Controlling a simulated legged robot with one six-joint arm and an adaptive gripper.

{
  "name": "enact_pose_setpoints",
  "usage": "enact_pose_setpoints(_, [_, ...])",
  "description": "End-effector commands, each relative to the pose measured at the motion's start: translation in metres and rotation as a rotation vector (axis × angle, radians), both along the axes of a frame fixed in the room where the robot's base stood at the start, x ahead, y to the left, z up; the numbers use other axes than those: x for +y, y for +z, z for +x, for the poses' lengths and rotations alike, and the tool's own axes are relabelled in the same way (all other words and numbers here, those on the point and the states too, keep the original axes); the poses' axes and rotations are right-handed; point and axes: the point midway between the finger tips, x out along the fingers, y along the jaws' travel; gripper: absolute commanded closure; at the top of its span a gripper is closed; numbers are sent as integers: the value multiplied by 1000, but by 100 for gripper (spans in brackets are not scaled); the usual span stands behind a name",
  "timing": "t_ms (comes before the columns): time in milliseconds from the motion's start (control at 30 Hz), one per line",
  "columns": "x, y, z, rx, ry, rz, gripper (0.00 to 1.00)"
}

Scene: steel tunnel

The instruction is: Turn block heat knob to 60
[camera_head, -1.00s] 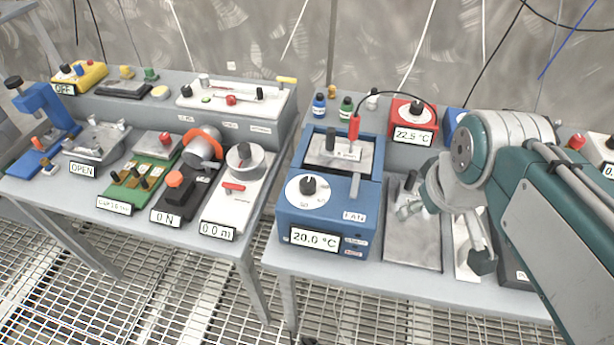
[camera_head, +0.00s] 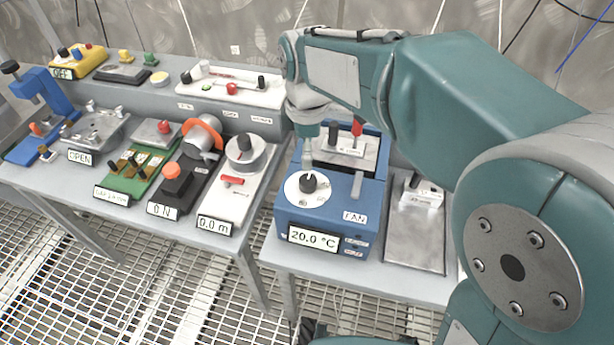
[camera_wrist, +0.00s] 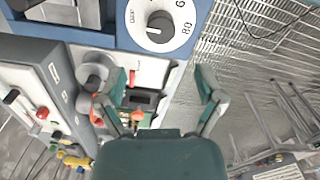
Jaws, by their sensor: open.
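The blue heater block (camera_head: 325,222) stands at the left end of the right table, with a display reading 20.0 °C. Its black heat knob (camera_head: 308,183) sits on a white round dial on top. In the wrist view the knob (camera_wrist: 160,22) is near the top edge, with dial marks 60 and 80 beside it. My gripper (camera_wrist: 168,88) is open and empty in the wrist view, its two fingers spread apart below the knob in the picture. In the head view my arm reaches over the block, and its end is above and behind the knob.
A FAN lever (camera_head: 357,186) stands right of the dial on the block. A grey metal plate (camera_head: 416,240) lies to the right. A white winch-like device (camera_head: 240,185) showing 0.0 m stands on the left table, across a gap.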

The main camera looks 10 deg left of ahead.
Motion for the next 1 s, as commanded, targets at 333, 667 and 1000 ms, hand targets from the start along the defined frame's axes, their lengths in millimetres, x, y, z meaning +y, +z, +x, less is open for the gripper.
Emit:
enact_pose_setpoints(333, [0, -66, -1, 3, -2, -4, 13])
enact_pose_setpoints(667, [0, -90, 0, 0, -3, 0, 13])
enact_pose_setpoints(1000, [0, -90, 0, 0, -3, 0, 76])
